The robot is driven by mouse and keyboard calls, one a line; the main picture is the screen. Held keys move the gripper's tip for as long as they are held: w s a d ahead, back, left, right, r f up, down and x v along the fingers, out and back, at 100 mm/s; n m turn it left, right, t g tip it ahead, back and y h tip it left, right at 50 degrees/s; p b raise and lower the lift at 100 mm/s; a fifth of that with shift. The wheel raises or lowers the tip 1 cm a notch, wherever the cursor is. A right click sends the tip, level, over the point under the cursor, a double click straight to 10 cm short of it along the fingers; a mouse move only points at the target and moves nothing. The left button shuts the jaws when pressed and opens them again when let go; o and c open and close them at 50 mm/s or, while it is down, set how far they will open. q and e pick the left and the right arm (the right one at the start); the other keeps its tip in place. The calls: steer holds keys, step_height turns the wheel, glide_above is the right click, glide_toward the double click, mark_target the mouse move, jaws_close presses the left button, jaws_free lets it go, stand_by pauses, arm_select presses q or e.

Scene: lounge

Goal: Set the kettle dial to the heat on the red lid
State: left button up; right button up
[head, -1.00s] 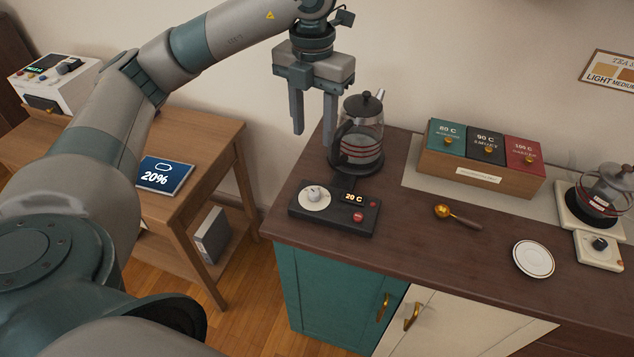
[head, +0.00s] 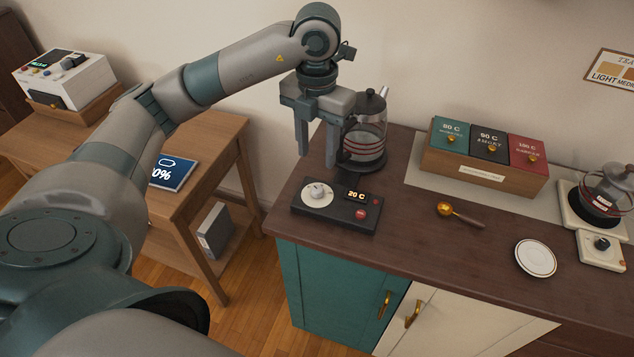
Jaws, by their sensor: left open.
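The kettle's black control base (head: 335,207) lies near the left end of the dark wooden counter. Its round white dial (head: 317,192) is on the left side, and its display (head: 357,194) reads 20 C. The glass kettle (head: 366,140) stands upright behind it, partly hidden by my gripper. The red lid (head: 527,147) is the right one of three on a wooden box and reads 100 C. My left gripper (head: 317,160) is open and empty, fingers pointing down, above and behind the dial and apart from it. My right gripper is not seen.
A gold scoop (head: 458,213) and a white saucer (head: 536,258) lie on the counter. A second glass pot (head: 606,193) stands at the right. The wooden box (head: 485,177) sits at the back. The counter between base and scoop is clear.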

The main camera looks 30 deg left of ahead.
mark_target(317, 189)
arm_select(q)
step_height(317, 189, down, 10)
steer(key=shift+r+p, duration=0.15)
steer(key=shift+p, duration=0.75)
steer(key=shift+f, duration=0.6)
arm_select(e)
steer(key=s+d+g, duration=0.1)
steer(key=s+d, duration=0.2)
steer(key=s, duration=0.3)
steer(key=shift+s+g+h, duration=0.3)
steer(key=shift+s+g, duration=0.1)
arm_select(q)
steer(key=shift+c, duration=0.2)
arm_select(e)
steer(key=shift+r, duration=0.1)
arm_select(q)
jaws_close()
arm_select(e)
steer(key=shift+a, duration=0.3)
